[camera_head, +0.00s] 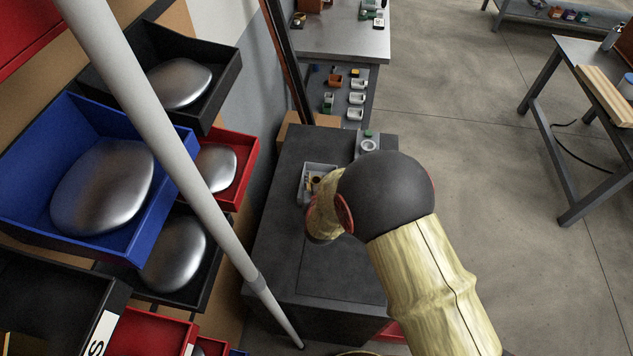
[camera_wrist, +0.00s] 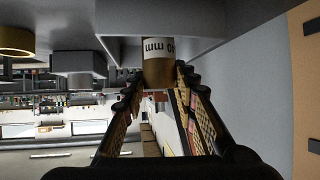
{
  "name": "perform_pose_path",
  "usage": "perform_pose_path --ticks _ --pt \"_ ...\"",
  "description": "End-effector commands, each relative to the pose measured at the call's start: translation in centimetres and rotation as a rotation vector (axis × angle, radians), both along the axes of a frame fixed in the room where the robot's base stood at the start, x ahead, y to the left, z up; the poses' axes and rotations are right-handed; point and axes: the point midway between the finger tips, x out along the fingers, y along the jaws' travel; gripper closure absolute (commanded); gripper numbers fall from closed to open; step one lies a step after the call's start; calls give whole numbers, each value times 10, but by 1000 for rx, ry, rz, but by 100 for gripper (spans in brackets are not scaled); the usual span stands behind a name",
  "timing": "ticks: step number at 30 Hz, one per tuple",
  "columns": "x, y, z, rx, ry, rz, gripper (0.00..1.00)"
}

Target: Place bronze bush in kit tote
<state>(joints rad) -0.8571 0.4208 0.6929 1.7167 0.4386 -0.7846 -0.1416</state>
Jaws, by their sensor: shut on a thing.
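In the wrist view my gripper (camera_wrist: 158,88) is shut on the bronze bush (camera_wrist: 158,73), a short brownish cylinder with a white band printed in black. The print appears upside down. Its far end is close to a grey surface at the top of that view; I cannot tell whether they touch. In the head view a small grey tote (camera_head: 320,165) stands on the dark bench, with small brownish and pale items inside. My arm and wrist cover its near right side. The gripper and held bush cannot be made out clearly there.
The dark bench top (camera_head: 300,145) is mostly clear around the tote. A grey block with a pale ring (camera_head: 368,146) stands behind it, to the right. Coloured bins (camera_head: 185,150) with metal pieces and a pale slanted pole (camera_head: 170,140) are at left.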

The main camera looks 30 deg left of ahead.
Motion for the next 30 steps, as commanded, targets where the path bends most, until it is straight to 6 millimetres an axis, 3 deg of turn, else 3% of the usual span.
perform_pose_path --ticks 5,6,15,26,30 --pt "0 0 -2 2 -1 0 100" --pt "0 0 -3 0 1 0 70" --pt "0 0 -3 0 1 0 53" --pt "0 0 1 0 1 0 53" --pt "-14 -7 10 -1 0 0 53"
